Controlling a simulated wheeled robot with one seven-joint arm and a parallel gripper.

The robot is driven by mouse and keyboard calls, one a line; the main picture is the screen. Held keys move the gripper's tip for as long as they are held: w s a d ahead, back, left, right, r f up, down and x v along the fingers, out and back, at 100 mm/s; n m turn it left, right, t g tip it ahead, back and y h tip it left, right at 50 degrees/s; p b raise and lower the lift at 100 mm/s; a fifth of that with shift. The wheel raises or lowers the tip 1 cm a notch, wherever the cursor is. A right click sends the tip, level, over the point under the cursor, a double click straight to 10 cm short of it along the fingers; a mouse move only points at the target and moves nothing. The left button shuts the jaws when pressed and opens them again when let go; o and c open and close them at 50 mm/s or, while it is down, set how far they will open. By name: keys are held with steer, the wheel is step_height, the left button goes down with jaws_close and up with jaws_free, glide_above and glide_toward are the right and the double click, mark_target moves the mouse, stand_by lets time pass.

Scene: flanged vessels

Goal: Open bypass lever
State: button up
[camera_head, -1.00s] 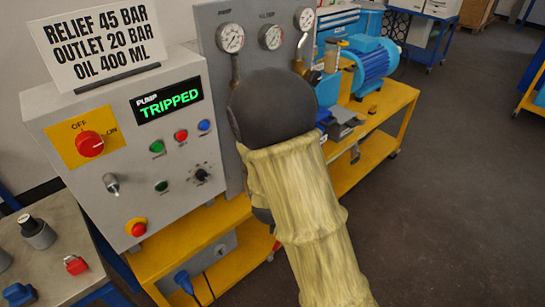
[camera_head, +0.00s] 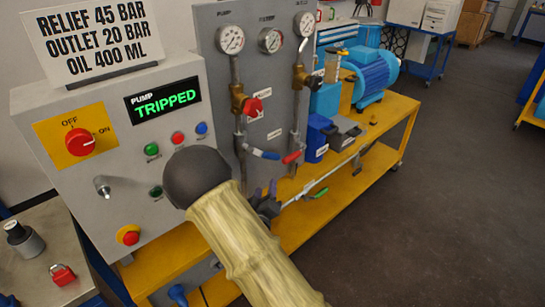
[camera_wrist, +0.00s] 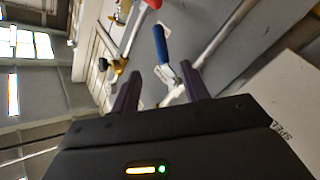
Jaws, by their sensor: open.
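A blue-handled lever (camera_head: 262,154) sits on the pipe at the left of the grey panel. A red-handled lever (camera_head: 292,156) is beside it on the right pipe, and a green-handled lever (camera_head: 319,193) is lower right. Labels are too small to read, so I cannot tell which is the bypass lever. My gripper (camera_head: 266,190) is below the blue lever, partly hidden by my arm. In the wrist view my gripper (camera_wrist: 158,84) is open and empty, and the blue handle (camera_wrist: 162,43) stands ahead of the gap, apart from both fingers.
A red valve knob (camera_head: 253,107) and gauges (camera_head: 270,39) are higher on the panel. The control box (camera_head: 100,150) at left reads TRIPPED. A yellow bench (camera_head: 375,150) carries a blue motor (camera_head: 368,75).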

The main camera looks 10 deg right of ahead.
mark_target(273, 156)
steer(key=p+x, duration=0.2)
steer(key=x, duration=1.5)
steer(key=shift+f, duration=0.1)
jaws_close()
